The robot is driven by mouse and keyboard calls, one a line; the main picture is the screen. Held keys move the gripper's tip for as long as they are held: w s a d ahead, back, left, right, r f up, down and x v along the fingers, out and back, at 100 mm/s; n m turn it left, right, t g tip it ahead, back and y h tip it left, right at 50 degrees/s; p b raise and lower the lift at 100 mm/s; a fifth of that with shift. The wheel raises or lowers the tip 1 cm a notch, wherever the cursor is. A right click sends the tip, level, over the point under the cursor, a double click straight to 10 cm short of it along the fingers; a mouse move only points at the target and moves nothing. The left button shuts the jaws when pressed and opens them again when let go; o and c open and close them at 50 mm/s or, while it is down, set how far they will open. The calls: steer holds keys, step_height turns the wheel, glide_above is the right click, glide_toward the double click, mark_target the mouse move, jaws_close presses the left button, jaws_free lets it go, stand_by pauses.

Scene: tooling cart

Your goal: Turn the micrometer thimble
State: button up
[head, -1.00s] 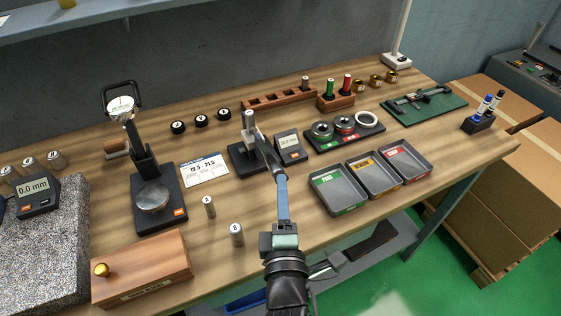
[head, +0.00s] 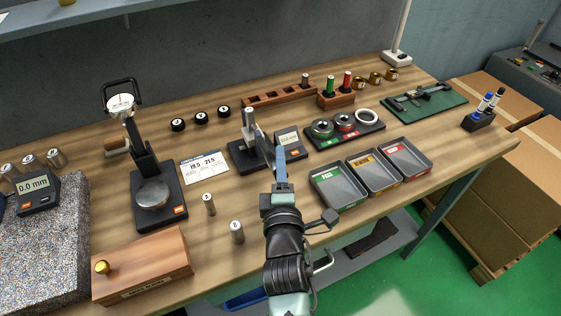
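A bench gauge with a black base (head: 243,162), an upright silver cylinder (head: 249,118) and a small digital display (head: 289,140) stands mid-bench. It looks like the micrometer, but I cannot make out its thimble for certain. My gripper (head: 262,140) reaches in from the front, its tips between the silver post and the display. It hides part of the gauge. The fingers are seen nearly edge-on, so I cannot tell their opening or whether they touch anything.
Three trays, green-labelled (head: 338,186), yellow-labelled (head: 371,173) and red-labelled (head: 404,159), lie to the right. A dial gauge stand (head: 158,195) stands left. Loose cylinders (head: 209,204) (head: 236,232) stand in front. A wooden box (head: 142,266) sits at the front left.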

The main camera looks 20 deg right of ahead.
jaws_close()
steer(key=shift+r+p, duration=0.1)
steer(key=shift+p, duration=0.5)
